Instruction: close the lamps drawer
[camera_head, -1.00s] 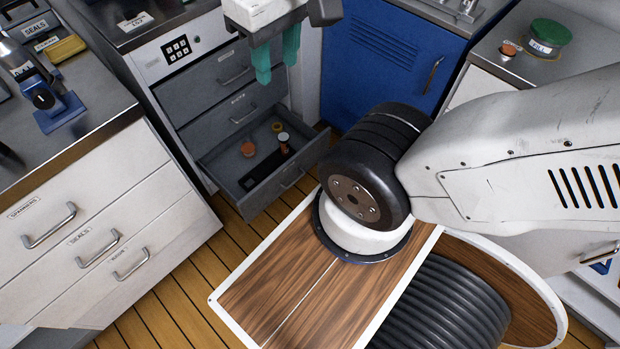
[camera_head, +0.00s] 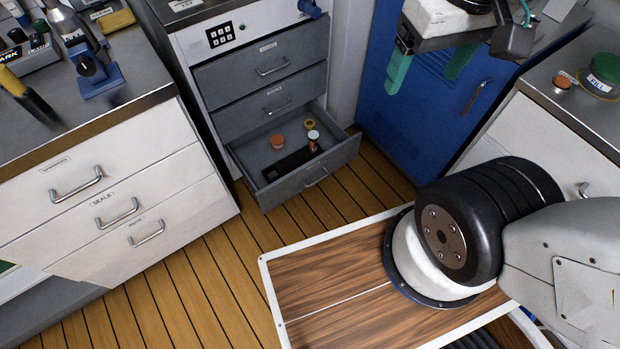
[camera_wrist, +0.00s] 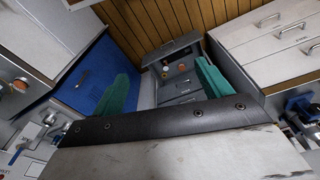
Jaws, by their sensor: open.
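A grey cabinet has a stack of drawers, and its bottom drawer (camera_head: 311,179) stands pulled out. Its label cannot be read. Inside it are an orange round piece (camera_head: 277,141), a yellow ring (camera_head: 309,124), a small white-topped cylinder (camera_head: 314,140) and a black strip (camera_head: 285,164). The open drawer also shows upside down in the wrist view (camera_wrist: 176,47). My gripper (camera_head: 430,72) has teal fingers, open and empty, in front of the blue door and up and right of the drawer. In the wrist view, the fingers (camera_wrist: 164,88) are apart, with the drawer beyond them.
The two grey drawers above (camera_head: 268,70) are shut. A white drawer unit (camera_head: 120,200) stands at left and a blue door (camera_head: 420,130) at right. My wood-topped base fills the lower right. Plank floor (camera_head: 225,265) is clear before the open drawer.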

